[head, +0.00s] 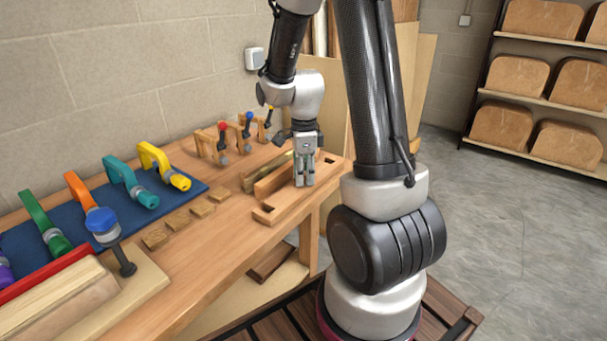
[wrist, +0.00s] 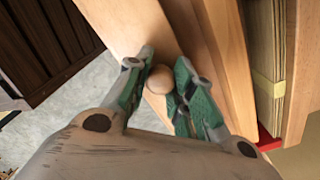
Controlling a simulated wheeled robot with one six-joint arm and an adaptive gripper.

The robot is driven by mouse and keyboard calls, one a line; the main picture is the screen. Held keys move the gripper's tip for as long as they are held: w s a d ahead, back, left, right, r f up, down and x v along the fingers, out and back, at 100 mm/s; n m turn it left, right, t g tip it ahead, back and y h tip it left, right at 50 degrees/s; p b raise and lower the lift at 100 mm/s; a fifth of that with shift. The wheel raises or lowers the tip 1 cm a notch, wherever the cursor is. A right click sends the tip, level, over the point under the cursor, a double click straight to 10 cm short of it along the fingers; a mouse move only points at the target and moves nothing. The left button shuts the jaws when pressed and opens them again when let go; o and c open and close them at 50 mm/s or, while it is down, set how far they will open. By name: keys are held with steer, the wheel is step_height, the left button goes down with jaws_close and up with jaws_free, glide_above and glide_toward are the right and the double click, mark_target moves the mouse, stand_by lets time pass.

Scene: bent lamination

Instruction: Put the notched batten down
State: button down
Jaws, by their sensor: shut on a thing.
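The notched batten (head: 270,212) is a long, pale wooden piece with cut-outs near its ends. It lies along the front edge of the workbench, or just over it; I cannot tell if it touches. My gripper (head: 305,184) points down over its middle and hides part of it. In the wrist view, the green fingers of my gripper (wrist: 163,88) are closed in on a round wooden knob (wrist: 159,79). A pale wooden strip (wrist: 128,25) runs under them.
A wooden bar (head: 272,182) stands right behind the batten. Small wooden blocks (head: 178,219) lie to the left on the workbench (head: 215,250). Coloured clamps rest on a blue mat (head: 92,217). Small clamps on wooden stands (head: 210,146) are at the back.

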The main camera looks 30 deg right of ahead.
steer(key=shift+f, duration=0.1)
steer(key=c, duration=1.2)
jaws_free()
steer(key=shift+c, duration=0.2)
step_height(320, 180, up, 12)
steer(key=s+a+r+n+t, duration=0.2)
steer(key=s+r+n, duration=0.2)
steer(key=s+n, duration=0.4)
steer(key=s+a+r+n+t, duration=0.2)
steer(key=s+r+n, duration=0.3)
steer(key=s+n, duration=0.4)
steer(key=n, duration=0.6)
steer(key=shift+a, duration=0.25)
